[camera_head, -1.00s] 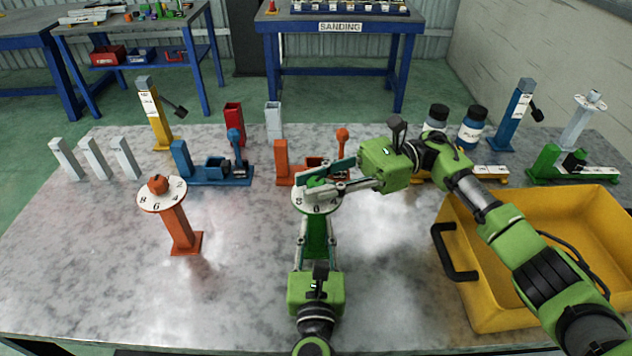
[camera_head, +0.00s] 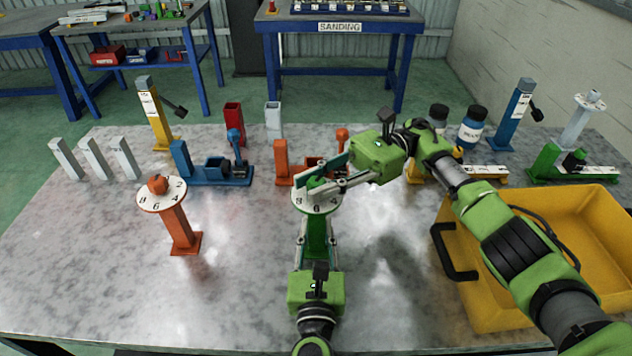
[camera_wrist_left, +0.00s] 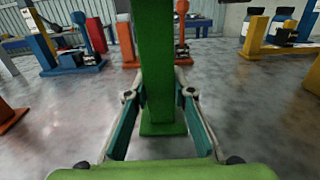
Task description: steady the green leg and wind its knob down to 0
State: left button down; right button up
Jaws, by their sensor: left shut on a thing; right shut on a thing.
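The green leg (camera_head: 316,240) stands upright on the metal table, with a white numbered dial (camera_head: 316,205) on top; it also fills the middle of the left wrist view (camera_wrist_left: 158,70). My left gripper (camera_head: 316,250) is shut on the leg's post from the front, a finger on each side. My right gripper (camera_head: 325,178) is shut on the green knob (camera_head: 317,183) above the dial, reaching in from the right. The fingers cover part of the knob and the dial's back. The figures 8, 6 and 4 show on the dial's front edge; the pointer is not clear.
An orange leg (camera_head: 177,225) with its own dial stands to the left. Blue (camera_head: 215,172) and orange (camera_head: 282,165) fixtures stand behind. A yellow bin (camera_head: 480,300) sits at the right under my right arm. The front left of the table is clear.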

aim_at(316, 180)
jog(key=o, duration=1.1)
notch_tip(316, 180, up, 10)
jog(key=shift+r, duration=0.1)
jog(key=w+d+f+m+t+h, duration=0.25)
jog(key=d+f+t, duration=0.3)
jog(key=d, duration=0.55)
jog(key=shift+m+t+y, duration=0.25)
jog(key=shift+m+t, duration=0.1)
jog(key=shift+t, duration=0.1)
jog(key=x, duration=1.2)
jog(key=shift+w+a+r, duration=0.1)
jog(key=shift+w+r, duration=0.05)
jog(key=shift+w, duration=0.05)
